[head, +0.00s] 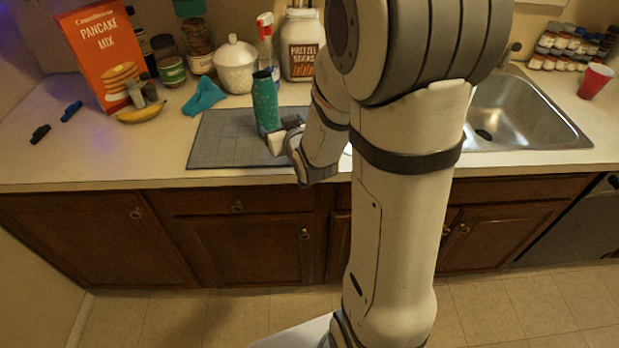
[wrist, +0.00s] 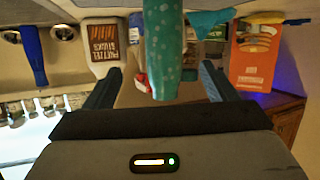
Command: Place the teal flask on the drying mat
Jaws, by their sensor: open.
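The teal flask (head: 265,103) with pale speckles and a dark cap stands upright on the grey drying mat (head: 212,140), toward the mat's right part. My gripper (head: 279,132) is low beside the flask, on its right in the head view. In the wrist view the flask (wrist: 164,50) appears upside down between my two open fingers (wrist: 158,88), with visible room on both sides, so it is not clamped. The flask's lower part is partly hidden behind my gripper in the head view.
Behind the mat stand a white lidded jar (head: 236,66), a pretzel jar (head: 300,45) and a red-topped spray bottle (head: 265,38). A teal cloth (head: 204,96) and banana (head: 141,113) lie left. The sink (head: 520,112) is right. The mat's left part is clear.

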